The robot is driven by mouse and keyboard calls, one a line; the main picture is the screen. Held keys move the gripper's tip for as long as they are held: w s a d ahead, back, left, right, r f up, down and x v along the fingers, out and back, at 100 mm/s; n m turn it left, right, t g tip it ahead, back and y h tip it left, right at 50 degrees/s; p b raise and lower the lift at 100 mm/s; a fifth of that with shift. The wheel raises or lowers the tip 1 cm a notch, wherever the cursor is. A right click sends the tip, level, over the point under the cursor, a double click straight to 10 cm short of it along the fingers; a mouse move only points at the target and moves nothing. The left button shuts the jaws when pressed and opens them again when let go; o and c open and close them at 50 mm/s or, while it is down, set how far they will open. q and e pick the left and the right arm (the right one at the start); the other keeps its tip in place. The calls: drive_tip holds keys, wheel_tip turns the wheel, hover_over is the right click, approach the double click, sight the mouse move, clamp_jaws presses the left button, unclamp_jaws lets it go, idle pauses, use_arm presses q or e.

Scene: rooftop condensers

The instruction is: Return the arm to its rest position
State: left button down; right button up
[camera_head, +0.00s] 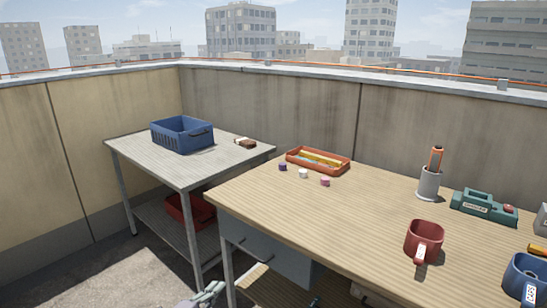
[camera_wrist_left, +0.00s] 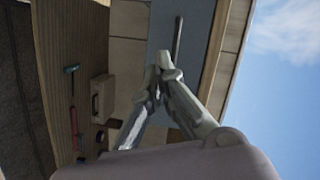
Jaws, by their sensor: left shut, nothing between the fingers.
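My left gripper (camera_head: 214,293) shows at the bottom edge of the head view, low in front of the gap between the metal side table and the wooden workbench. In the left wrist view its two fingers (camera_wrist_left: 165,62) meet at the tips, shut and empty. They are in front of the workbench's grey-blue drawer (camera_wrist_left: 160,28), near its bar handle (camera_wrist_left: 178,40); whether they touch it I cannot tell. My right gripper is in neither view.
The workbench (camera_head: 265,207) carries a red mug (camera_head: 424,240), a blue mug (camera_head: 526,277), a grey holder (camera_head: 429,184) and an orange tray (camera_head: 318,168). The side table (camera_head: 170,168) holds a blue basket (camera_head: 182,137). A wooden lower shelf (camera_wrist_left: 80,25) holds tools.

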use_arm(q)
drive_tip(key=s+a+f+n+g+y, duration=0.25)
drive_tip(key=s+f+n, duration=0.35)
drive_tip(key=s+f, duration=0.3)
drive_tip(key=s+a+f+n+g+y, duration=0.2)
drive_tip(key=s+f+n+g+y, duration=0.3)
drive_tip(key=s+f, duration=0.4)
drive_tip(key=s+f+n+g+p, duration=0.1)
drive_tip(key=s+f+p, duration=0.3)
drive_tip(key=s, duration=0.8)
drive_tip(key=s+a+f+n+g+p, duration=0.1)
drive_tip(key=s+f+n+g+p, duration=0.1)
drive_tip(key=s+p, duration=0.6)
drive_tip(key=s+a+f+n+g+p, duration=0.1)
drive_tip(key=s+f+g+p, duration=0.3)
drive_tip(key=s, duration=1.3)
wheel_tip(320, 180, down, 3)
drive_tip(key=shift+r+n+h+p, duration=0.15)
drive_tip(key=shift+n+h+p, duration=0.3)
drive_tip(key=shift+n+p, duration=0.35)
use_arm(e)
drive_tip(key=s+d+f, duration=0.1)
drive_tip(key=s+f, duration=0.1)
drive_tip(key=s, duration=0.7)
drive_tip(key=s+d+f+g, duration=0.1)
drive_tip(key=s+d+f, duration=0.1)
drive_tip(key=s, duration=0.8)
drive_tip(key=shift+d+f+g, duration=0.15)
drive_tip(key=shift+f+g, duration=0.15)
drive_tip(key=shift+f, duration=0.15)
